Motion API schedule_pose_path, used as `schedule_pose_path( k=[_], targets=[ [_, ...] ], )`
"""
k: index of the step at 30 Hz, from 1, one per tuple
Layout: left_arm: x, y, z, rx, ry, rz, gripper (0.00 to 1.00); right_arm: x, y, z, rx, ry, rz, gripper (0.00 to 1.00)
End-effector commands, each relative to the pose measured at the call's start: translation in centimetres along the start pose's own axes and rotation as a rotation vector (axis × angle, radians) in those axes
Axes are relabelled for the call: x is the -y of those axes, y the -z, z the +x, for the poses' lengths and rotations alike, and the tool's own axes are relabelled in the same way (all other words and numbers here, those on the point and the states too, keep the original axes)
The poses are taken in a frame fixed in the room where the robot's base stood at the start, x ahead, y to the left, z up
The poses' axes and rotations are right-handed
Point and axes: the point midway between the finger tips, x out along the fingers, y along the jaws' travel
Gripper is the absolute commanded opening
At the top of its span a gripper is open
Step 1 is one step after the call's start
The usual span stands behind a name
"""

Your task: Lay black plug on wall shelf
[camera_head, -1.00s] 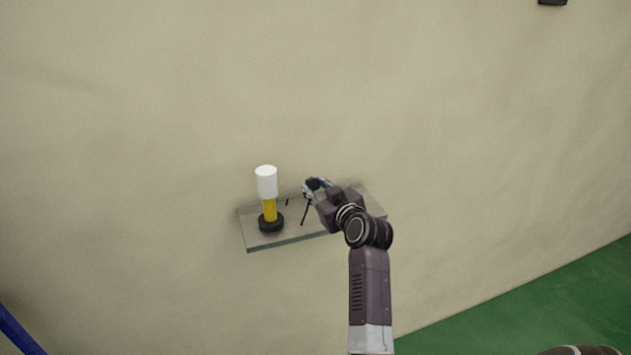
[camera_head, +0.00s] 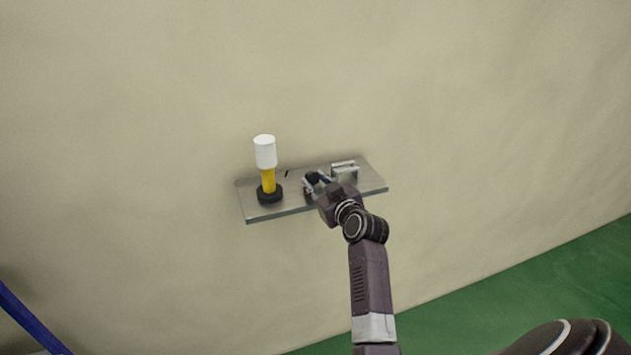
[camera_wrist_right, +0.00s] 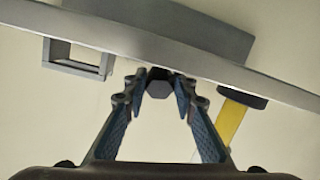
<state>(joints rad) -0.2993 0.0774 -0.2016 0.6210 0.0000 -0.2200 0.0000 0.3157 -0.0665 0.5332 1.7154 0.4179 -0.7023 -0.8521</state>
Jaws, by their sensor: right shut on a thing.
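The wall shelf (camera_head: 292,192) is a grey slab on the beige wall, and its edge (camera_wrist_right: 60,18) crosses the top of the right wrist view. My right gripper (camera_head: 314,183) is over the middle of the shelf, close to its surface. It is shut on the black plug (camera_head: 312,177), a small dark piece. In the right wrist view the plug (camera_wrist_right: 159,88) shows a six-sided end between the fingertips (camera_wrist_right: 158,95), against the shelf's edge in the picture. I cannot tell whether the plug touches the shelf. My left gripper is not in view.
A yellow post with a white top (camera_head: 265,152) and black base stands on the shelf's left part. A grey metal frame (camera_head: 345,171) stands right of my gripper. A small dark thing (camera_head: 287,173) is at the back. A blue bar (camera_head: 30,325) is at lower left.

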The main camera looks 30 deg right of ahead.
Motion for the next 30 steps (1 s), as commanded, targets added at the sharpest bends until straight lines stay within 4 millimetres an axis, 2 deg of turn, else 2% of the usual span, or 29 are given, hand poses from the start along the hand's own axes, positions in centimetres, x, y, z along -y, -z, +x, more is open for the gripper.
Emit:
schedule_pose_path(
  k=[11, 12, 18, 26, 30],
  targets=[
    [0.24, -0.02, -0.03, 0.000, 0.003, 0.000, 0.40, 0.00, 0.03, 0.00, 0.000, 0.000, 0.000, 0.00],
    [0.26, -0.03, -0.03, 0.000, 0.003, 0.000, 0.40, 0.00, 0.04, 0.00, 0.000, 0.000, 0.000, 0.26],
    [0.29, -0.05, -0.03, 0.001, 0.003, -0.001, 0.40, 0.01, 0.04, 0.00, 0.000, 0.000, 0.000, 0.45],
    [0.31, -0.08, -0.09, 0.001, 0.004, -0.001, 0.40, 0.02, 0.01, -0.08, 0.001, 0.000, 0.000, 0.45],
    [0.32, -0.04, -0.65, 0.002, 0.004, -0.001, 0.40, -0.02, 0.05, -0.90, 0.003, 0.000, -0.001, 0.45]
  ],
)
